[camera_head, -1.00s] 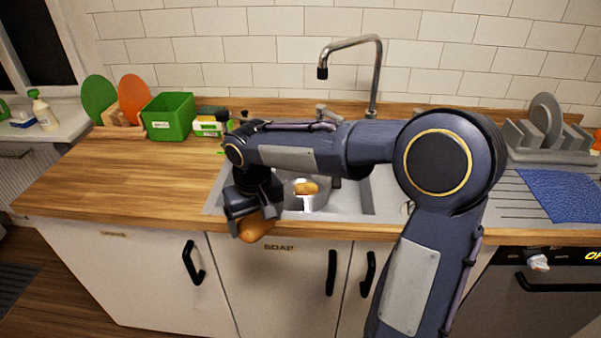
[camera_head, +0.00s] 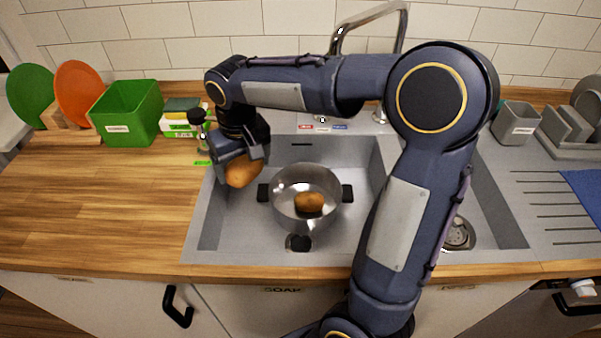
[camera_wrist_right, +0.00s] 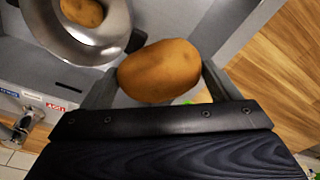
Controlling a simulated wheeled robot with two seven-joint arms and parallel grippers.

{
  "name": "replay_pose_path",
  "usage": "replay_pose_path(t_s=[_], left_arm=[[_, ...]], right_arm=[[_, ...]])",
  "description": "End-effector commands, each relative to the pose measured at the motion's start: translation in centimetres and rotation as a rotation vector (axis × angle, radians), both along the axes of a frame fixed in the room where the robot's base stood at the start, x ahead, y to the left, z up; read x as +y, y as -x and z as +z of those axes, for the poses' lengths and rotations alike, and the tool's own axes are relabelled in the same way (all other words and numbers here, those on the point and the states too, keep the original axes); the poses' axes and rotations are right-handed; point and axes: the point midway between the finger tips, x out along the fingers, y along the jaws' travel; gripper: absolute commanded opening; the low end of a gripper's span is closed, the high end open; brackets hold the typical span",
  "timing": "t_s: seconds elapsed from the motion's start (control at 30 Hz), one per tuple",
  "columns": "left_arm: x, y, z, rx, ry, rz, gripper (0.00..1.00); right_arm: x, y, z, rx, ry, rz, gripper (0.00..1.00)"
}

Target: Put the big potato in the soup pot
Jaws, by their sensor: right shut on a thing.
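My right gripper (camera_head: 241,156) is shut on a big brown potato (camera_head: 243,171). It holds the potato above the left part of the sink, to the left of the soup pot. In the right wrist view the held potato (camera_wrist_right: 160,71) sits between the two fingers. The soup pot (camera_head: 290,184) is shiny metal with dark handles and stands in the sink basin. Another potato (camera_head: 309,202) lies inside the pot; the wrist view also shows it (camera_wrist_right: 82,12) there. The held potato is apart from the pot. My left gripper is not in view.
The tall tap (camera_head: 372,14) rises behind the sink (camera_head: 360,215). A green bin (camera_head: 127,112), boxes and green and orange boards stand on the counter at the left. A grey dish rack (camera_head: 570,135) is at the right. The wooden counter (camera_head: 100,200) at left has free room.

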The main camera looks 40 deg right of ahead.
Motion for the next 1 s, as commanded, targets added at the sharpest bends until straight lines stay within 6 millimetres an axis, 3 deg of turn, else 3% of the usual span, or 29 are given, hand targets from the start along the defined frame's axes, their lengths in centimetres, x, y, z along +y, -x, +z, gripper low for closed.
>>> replay_pose_path(t_s=[0.37,0.5,0.87,1.0], left_arm=[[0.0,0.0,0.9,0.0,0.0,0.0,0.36],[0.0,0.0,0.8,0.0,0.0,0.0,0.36],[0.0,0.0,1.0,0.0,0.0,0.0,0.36],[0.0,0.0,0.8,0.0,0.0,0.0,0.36]], right_arm=[[-8.3,2.5,-3.6,0.003,0.0,-0.011,0.57],[-10.4,3.2,-6.4,0.005,0.0,-0.007,0.57],[-13.0,3.9,-9.7,0.004,0.0,-0.004,0.57],[-13.1,4.0,-11.9,0.005,-0.001,-0.001,0.57]])
